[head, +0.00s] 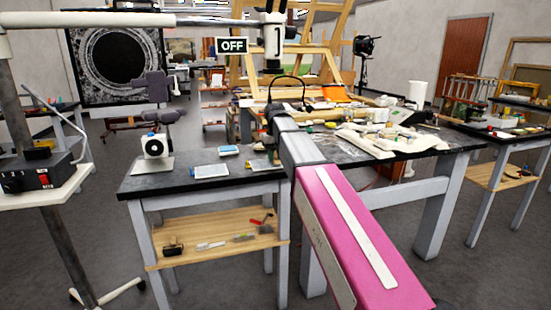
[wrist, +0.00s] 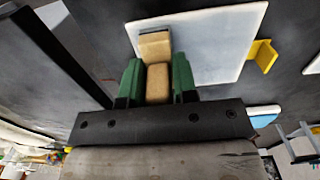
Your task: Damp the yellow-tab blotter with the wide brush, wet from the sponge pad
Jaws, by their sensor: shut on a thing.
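My gripper (wrist: 158,80) has green fingers and is shut on the tan handle of the wide brush (wrist: 158,82). The brush's broader tan head with a dark edge lies over the white blotter (wrist: 212,40) in the wrist view. I cannot tell whether its bristles touch. A yellow tab (wrist: 262,56) sticks out at the blotter's right side. In the head view my gripper (head: 269,146) is over the dark bench top, and the blotter below is mostly hidden. A small blue-edged pad (head: 228,150) lies to the left; I cannot tell if it is the sponge pad.
A pale flat panel (head: 210,171) lies near the bench's front edge. A white device with a round dark face (head: 154,146) stands at the bench's left. The lower wooden shelf (head: 210,255) holds several small tools. A cluttered table (head: 470,139) adjoins on the right.

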